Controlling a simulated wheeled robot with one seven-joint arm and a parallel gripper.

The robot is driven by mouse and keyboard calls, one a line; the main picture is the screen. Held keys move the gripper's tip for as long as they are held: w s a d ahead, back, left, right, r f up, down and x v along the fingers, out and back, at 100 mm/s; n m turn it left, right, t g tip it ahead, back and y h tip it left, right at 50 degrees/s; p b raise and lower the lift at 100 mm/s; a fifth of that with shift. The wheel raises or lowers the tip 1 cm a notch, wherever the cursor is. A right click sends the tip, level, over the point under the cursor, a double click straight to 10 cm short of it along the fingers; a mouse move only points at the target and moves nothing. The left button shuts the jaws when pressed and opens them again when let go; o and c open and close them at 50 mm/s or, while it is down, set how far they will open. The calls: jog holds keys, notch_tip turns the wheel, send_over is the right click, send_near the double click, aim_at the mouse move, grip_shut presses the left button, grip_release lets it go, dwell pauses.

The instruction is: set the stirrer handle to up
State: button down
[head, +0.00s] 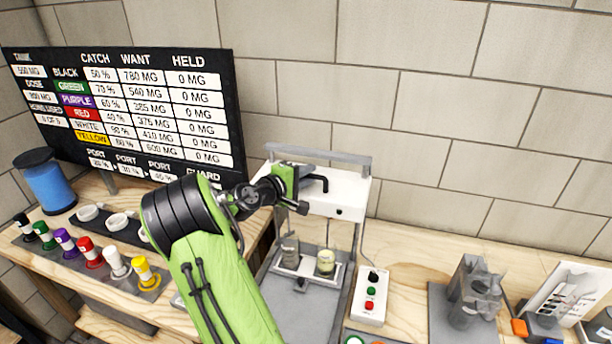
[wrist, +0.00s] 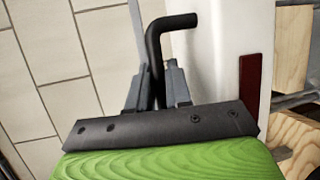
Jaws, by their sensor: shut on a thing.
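The stirrer is a white machine (head: 345,206) with a grey bar along its top, standing against the block wall. Its handle is a bent black rod (head: 319,179) at the front of the white head; in the head view its visible part runs sideways and bends at the right end. The handle also shows in the wrist view (wrist: 171,24), rising from between the fingers and bending right. My gripper (head: 299,176) is shut on the handle, with a grey finger on each side of it in the wrist view (wrist: 157,76). The gripper hides the handle's lower part.
Two small jars (head: 326,262) stand on the stirrer's platform below. A white button box (head: 371,297) is to its right, then a grey device (head: 470,295). Coloured bottles (head: 90,252) and a blue container (head: 46,182) stand at left, before a black board (head: 130,110).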

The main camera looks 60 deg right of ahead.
jog(key=c, duration=1.2)
grip_release()
jog(key=shift+r, duration=0.45)
jog(key=shift+o, duration=0.4)
jog(key=shift+f, duration=0.1)
jog(key=v, duration=1.5)
jog(key=shift+a+b, duration=0.4)
jog(key=shift+b, duration=0.05)
jog(key=shift+w, duration=0.1)
